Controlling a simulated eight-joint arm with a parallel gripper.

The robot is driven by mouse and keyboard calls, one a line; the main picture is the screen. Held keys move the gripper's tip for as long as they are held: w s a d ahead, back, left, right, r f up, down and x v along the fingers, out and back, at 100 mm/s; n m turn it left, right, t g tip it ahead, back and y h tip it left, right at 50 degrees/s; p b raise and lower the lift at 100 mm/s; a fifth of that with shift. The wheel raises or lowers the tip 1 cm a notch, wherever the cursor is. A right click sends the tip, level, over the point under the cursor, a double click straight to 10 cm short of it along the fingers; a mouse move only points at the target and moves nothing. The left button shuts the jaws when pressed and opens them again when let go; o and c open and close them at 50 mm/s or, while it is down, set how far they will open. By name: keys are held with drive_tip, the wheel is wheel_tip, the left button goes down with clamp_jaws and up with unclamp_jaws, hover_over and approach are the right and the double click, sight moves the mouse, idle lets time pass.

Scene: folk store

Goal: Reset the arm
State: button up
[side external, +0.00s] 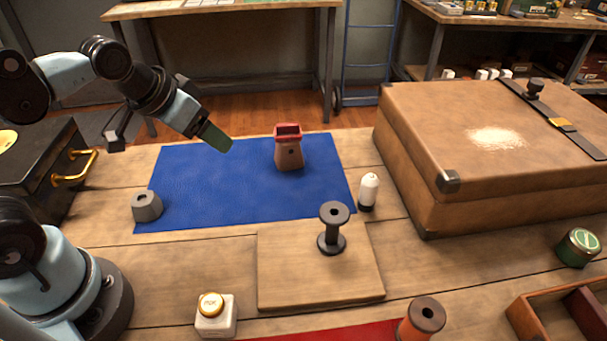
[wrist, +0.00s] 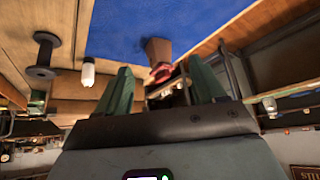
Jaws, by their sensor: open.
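My gripper (side external: 216,139) is raised above the back of the blue mat (side external: 215,205), left of a brown object with a red top (side external: 289,152) that stands on the mat. In the side view its green fingers overlap, so the gap does not show there. In the wrist view my gripper (wrist: 162,85) has its two green fingers spread apart with nothing held. The brown object (wrist: 158,50) shows beyond the fingers, apart from them. The mat (wrist: 130,25) is also in the wrist view.
A black spool (side external: 333,229) stands on a wooden board (side external: 300,285). A white bottle (side external: 369,190) is at the mat's right edge, a grey block (side external: 146,207) at its left. A large brown case (side external: 480,160) fills the right. A white jar (side external: 215,316) is in front.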

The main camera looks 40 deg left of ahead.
drive_tip(key=shift+s+f+n+t, duration=0.3)
drive_tip(key=shift+s+f, duration=0.3)
drive_tip(key=shift+f, duration=0.1)
